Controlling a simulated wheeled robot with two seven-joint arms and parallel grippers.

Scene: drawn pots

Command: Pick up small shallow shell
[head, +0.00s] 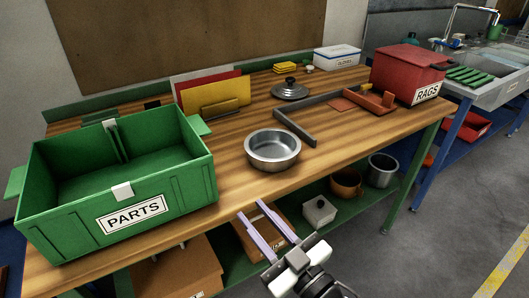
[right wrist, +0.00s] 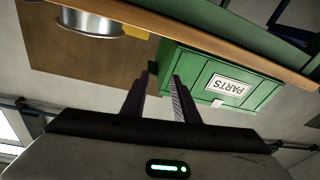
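A shallow round metal shell (head: 273,150) stands upright and open-topped on the wooden bench, right of the green PARTS bin. It looks empty. My left gripper is not in view.
The green PARTS bin (head: 60,215) fills the bench's left. An L-shaped grey bar (head: 294,126) lies just right of the shell, a lid (head: 290,90) behind it. A red RAGS box (head: 408,72) stands at the right. A deeper steel pot (head: 382,171) is on the lower shelf.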

